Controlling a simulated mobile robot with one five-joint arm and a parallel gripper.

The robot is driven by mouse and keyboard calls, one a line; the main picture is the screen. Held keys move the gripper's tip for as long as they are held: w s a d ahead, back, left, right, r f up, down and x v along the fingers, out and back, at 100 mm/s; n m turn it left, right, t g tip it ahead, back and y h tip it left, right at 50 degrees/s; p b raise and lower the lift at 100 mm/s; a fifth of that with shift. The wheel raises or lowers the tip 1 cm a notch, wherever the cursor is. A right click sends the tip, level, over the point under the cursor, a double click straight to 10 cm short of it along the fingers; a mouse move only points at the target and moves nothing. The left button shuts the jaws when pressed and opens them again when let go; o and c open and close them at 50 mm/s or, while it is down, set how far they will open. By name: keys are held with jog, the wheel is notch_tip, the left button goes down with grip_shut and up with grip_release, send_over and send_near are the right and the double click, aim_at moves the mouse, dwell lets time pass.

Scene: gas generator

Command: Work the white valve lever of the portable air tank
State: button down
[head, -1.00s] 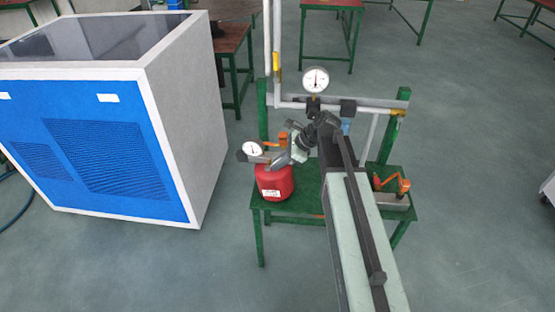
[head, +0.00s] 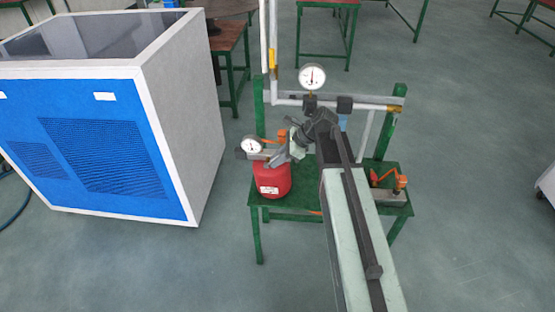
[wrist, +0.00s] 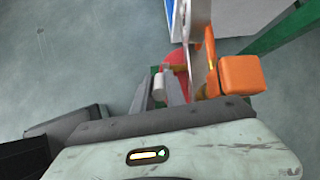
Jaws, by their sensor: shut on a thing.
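The portable air tank (head: 271,182) is red and stands on the left part of the green table, with a round white gauge (head: 251,145) on top. Part of the red tank also shows in the wrist view (wrist: 177,58). My gripper (head: 277,159) reaches down to the fittings on top of the tank. In the wrist view my gripper (wrist: 160,91) has its grey fingers on either side of a small white piece, the valve lever (wrist: 159,84), and is shut on it. In the head view the gripper hides the lever.
An orange handle (wrist: 240,75) is close to the right of my fingers. A pipe with a second gauge (head: 312,77) runs across the green table's (head: 306,205) back. An orange-handled tool (head: 387,184) lies at the table's right. A blue and white cabinet (head: 120,140) stands left.

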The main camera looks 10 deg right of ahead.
jog(key=shift+f, duration=0.1)
jog(key=c, duration=1.4)
grip_release()
jog(key=shift+o, duration=0.2)
jog(key=shift+a, duration=0.15)
